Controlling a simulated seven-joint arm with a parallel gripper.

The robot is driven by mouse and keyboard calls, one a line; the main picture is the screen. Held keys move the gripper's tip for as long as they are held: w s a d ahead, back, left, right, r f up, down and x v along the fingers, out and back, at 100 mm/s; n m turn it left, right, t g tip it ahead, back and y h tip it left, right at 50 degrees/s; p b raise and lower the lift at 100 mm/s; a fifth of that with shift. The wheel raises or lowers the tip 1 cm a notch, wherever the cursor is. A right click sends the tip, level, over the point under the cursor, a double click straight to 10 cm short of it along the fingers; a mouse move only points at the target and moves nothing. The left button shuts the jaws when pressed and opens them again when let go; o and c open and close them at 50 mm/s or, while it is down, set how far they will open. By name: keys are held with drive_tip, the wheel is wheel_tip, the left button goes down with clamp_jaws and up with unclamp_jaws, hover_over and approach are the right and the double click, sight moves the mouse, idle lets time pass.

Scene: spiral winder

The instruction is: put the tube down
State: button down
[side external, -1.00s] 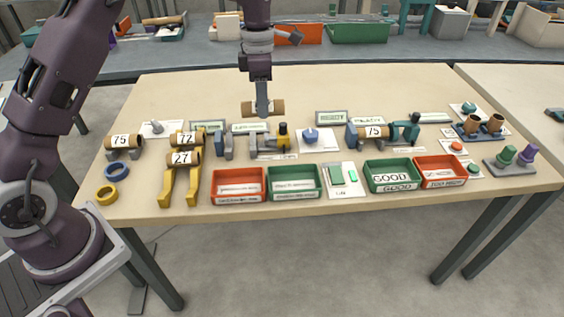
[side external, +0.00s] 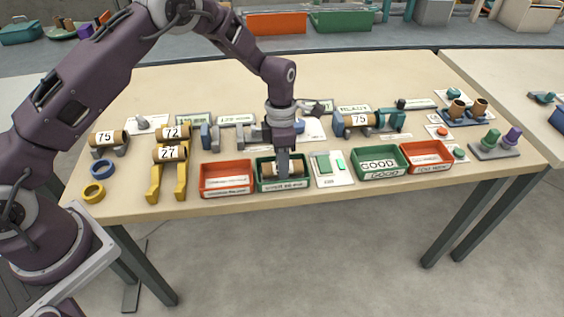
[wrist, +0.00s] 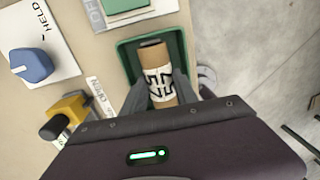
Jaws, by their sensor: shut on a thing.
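A brown cardboard tube (side external: 298,171) with a white number label lies level within the walls of the left green bin (side external: 283,187). My gripper (side external: 283,170) points down into this bin and is shut on the tube's middle. In the wrist view my gripper's fingers (wrist: 160,88) press on both sides of the tube (wrist: 152,57), over its label. The bin's green wall (wrist: 127,55) surrounds it there. I cannot tell whether the tube touches the bin floor.
A red bin (side external: 228,190) stands close on the left and a white card with green pads (side external: 332,170) on the right. Farther right are the GOOD bin (side external: 380,164) and another red bin (side external: 427,157). A yellow rack (side external: 168,180) holds tubes at left.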

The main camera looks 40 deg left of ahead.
drive_tip(key=shift+f, duration=0.1)
drive_tip(key=shift+f, duration=0.25)
drive_tip(key=c, duration=1.2)
unclamp_jaws()
drive_tip(key=shift+c, duration=0.2)
